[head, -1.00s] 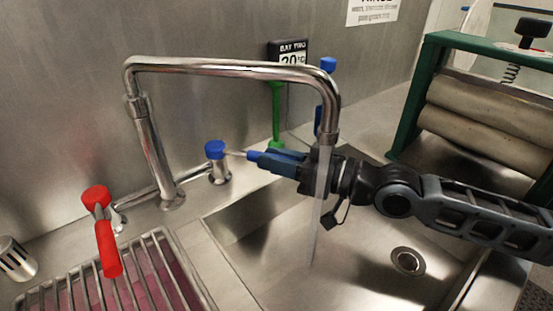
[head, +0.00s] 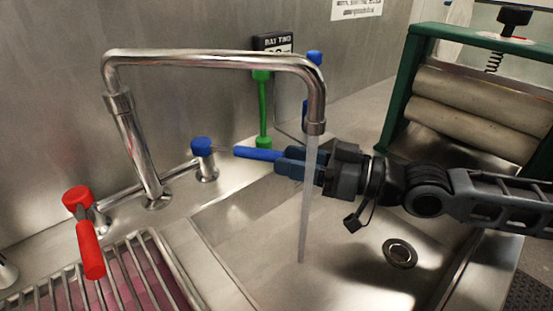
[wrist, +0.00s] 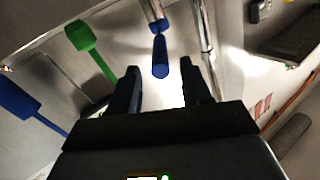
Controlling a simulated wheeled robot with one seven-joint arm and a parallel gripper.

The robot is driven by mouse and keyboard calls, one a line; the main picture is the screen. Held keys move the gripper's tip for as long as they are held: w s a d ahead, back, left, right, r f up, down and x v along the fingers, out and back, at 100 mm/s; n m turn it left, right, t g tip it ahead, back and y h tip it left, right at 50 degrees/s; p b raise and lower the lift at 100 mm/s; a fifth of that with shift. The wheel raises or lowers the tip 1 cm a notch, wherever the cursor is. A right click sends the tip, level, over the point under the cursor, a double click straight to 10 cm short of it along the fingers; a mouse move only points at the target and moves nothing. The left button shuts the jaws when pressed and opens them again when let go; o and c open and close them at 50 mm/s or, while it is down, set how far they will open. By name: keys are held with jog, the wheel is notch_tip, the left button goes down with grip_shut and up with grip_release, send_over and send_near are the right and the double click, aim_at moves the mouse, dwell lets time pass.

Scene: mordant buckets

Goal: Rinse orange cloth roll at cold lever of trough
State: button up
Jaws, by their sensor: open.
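The cold lever (head: 258,153) has a blue handle and points right from its blue-topped valve beside the faucet. Water (head: 307,200) runs from the chrome spout (head: 315,110) into the steel trough (head: 255,235). My gripper (head: 284,160) is open, empty and level with the lever's free end, behind the stream in the head view. In the wrist view the lever handle (wrist: 160,58) lies just ahead of the gap between my fingers (wrist: 160,85), with space on both sides. I see no orange cloth roll in any view.
A red lever (head: 90,248) stands left, above a rack (head: 165,262) over pink-red liquid. A green-framed roller wringer (head: 400,95) is at right. The trough floor around the drain (head: 400,253) is clear.

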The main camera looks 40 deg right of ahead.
jog(key=shift+v, duration=1.05)
